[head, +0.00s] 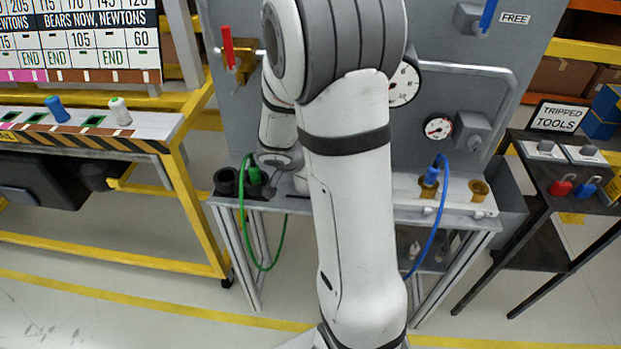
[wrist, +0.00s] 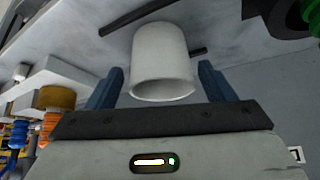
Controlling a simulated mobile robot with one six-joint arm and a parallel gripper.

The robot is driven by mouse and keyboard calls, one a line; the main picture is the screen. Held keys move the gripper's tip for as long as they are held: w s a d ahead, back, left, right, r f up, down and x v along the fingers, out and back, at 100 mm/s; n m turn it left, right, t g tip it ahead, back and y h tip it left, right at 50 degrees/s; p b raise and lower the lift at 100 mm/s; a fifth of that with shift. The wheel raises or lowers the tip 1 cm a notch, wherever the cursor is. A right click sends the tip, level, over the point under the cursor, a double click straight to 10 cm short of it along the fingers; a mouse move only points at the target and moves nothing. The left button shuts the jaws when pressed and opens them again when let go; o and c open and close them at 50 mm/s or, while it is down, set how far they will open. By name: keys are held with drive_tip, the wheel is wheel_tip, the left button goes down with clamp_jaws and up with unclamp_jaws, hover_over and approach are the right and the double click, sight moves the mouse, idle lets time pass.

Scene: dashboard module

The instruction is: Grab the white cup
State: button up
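The white cup (wrist: 162,62) stands in the middle of the wrist view, between the two blue-grey fingers of my gripper (wrist: 160,72). A gap shows between the cup and each finger, so the gripper is open around it and not pressing on it. In the head view the cup (head: 302,182) is partly hidden behind my arm. My gripper there is small and mostly covered by my wrist, low over the grey bench on the left part of its top.
A black holder (head: 226,181) and a green cable (head: 243,225) are left of the gripper. A brass cup (head: 479,190) and a blue cable (head: 438,220) are on the bench's right part. A grey panel with gauges (head: 438,127) rises behind.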

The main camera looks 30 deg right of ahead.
drive_tip(key=c, duration=1)
drive_tip(key=shift+o, duration=0.2)
drive_tip(key=shift+r, duration=0.15)
